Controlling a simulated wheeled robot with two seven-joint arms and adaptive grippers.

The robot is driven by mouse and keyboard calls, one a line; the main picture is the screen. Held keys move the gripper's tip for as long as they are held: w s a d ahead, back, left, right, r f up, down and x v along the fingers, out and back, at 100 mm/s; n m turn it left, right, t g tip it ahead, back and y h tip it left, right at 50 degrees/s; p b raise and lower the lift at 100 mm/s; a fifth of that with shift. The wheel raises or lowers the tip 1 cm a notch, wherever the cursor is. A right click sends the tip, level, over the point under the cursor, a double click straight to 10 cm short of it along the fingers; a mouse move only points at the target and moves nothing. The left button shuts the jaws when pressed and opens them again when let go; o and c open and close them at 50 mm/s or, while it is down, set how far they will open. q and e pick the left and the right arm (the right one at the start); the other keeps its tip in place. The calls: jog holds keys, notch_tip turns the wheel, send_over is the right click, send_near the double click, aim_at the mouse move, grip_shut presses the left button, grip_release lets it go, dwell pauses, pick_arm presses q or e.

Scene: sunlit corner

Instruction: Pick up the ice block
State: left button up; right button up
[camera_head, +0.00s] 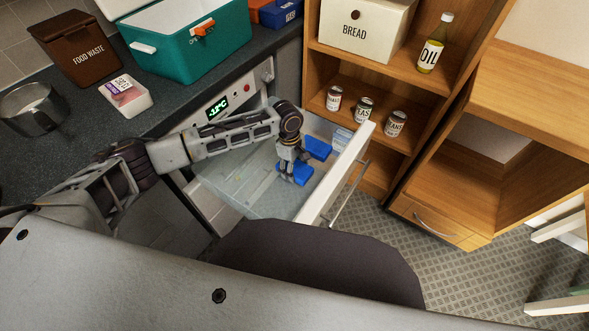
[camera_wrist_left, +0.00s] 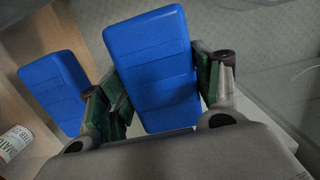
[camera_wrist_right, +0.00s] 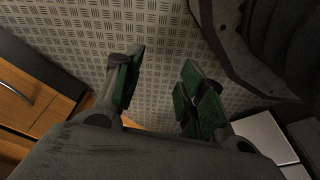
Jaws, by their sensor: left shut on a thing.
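Two blue ice blocks are in the open freezer drawer (camera_head: 262,203). My left gripper (camera_head: 291,166) reaches down into the drawer and is shut on the nearer blue block (camera_head: 300,178). In the left wrist view this held block (camera_wrist_left: 155,60) stands between the green finger pads. The second blue block (camera_head: 318,148) is beside it, farther back in the drawer, and shows left of the fingers in the left wrist view (camera_wrist_left: 55,92). I cannot tell whether the held block is clear of the drawer floor. My right gripper (camera_wrist_right: 163,88) is open and empty above the patterned floor.
The drawer's white front (camera_head: 338,172) stands out toward the shelf unit with several cans (camera_head: 364,110). A teal cooler (camera_head: 190,45), a food waste bin (camera_head: 78,47), a metal pot (camera_head: 35,108) and a small package (camera_head: 124,95) are on the dark counter.

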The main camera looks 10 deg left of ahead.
aim_at(295, 166)
pick_arm(q)
notch_tip(295, 166, up, 8)
jog(key=shift+f+p, duration=0.25)
jog(key=shift+p, duration=0.55)
jog(key=shift+r, duration=0.2)
pick_arm(e)
jog(key=f, duration=0.1)
jog(key=s+d+f, duration=0.1)
jog(key=f, duration=0.1)
jog(key=s+d+f, duration=0.1)
jog(key=shift+d+f, duration=0.2)
jog(key=shift+f, duration=0.2)
jog(key=shift+s+d+f, duration=0.1)
jog(key=shift+s, duration=0.05)
